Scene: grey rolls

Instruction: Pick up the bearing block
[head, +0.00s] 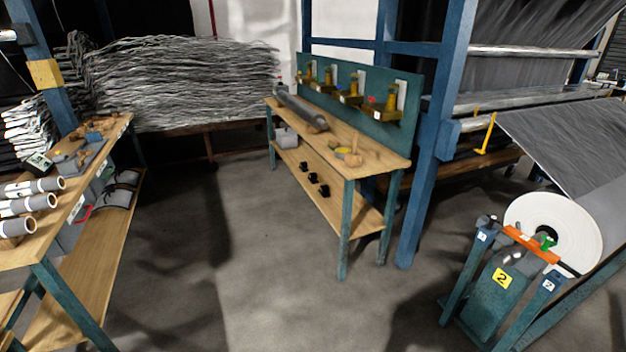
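I cannot tell for sure which thing is the bearing block. Several brass-coloured blocks (349,95) with upright yellow parts are mounted in a row on the green back panel (345,78) of the middle workbench. Small black pieces (313,178) lie on that bench's lower shelf, with a grey block (287,138) at its far left end. Other grey block-like pieces (84,158) sit on the left workbench and curved grey ones (121,187) on its lower shelf. Neither of my grippers shows in the head view.
The middle workbench (375,157) carries a grey roll (301,108) and a yellow ring (343,150). The left bench holds several white-and-grey rolls (28,204). A teal stand (498,300) with a white disc (553,236) is at right. Grey floor (250,270) between them is clear.

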